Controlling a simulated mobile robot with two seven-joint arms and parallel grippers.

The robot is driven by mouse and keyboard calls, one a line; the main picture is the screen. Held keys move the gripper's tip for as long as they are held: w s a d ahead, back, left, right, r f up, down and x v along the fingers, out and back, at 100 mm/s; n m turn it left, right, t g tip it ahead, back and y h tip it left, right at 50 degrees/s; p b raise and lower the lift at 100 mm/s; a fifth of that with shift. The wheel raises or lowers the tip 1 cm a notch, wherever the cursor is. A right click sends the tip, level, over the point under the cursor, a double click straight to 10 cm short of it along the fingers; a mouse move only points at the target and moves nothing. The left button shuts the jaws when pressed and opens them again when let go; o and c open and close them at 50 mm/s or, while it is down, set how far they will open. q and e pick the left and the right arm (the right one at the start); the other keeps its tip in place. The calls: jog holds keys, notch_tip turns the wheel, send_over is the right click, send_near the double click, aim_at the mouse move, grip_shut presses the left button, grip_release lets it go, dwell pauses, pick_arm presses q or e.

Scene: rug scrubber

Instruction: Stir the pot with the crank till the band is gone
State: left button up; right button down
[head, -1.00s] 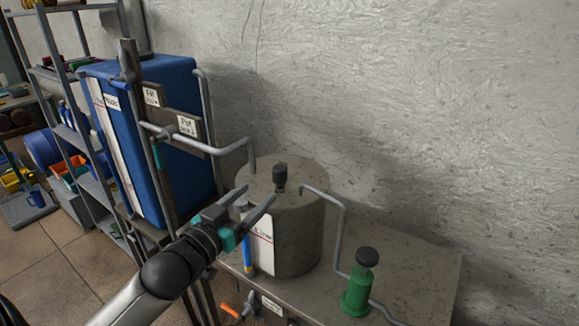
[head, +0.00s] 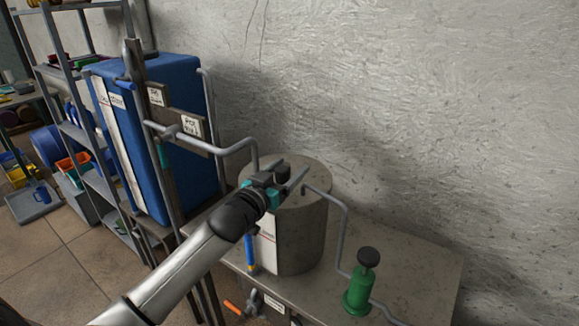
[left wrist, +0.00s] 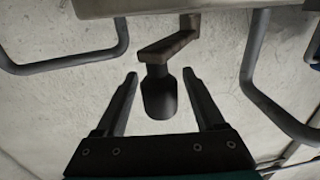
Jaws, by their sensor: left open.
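The grey cylindrical pot (head: 303,240) stands on a bench against the wall, with a white label strip on its front left side. The crank's dark knob (head: 283,172) shows on top of the pot. In the left wrist view the knob (left wrist: 159,98) hangs from a brownish crank arm (left wrist: 166,45) between the two fingers, with a gap on each side. My left gripper (head: 287,178) is open at the pot's top; in the left wrist view its fingers (left wrist: 160,88) flank the knob. The band cannot be made out. My right gripper is out of view.
Grey pipes (head: 342,235) run to the pot from both sides. A green pump with a black knob (head: 361,286) stands on the bench (head: 425,262) at right. A blue tank (head: 180,110) and a shelf rack stand at left.

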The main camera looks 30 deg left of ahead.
pick_arm(q)
jog(key=shift+w, duration=0.35)
grip_shut()
dwell(0.5)
dwell(0.8)
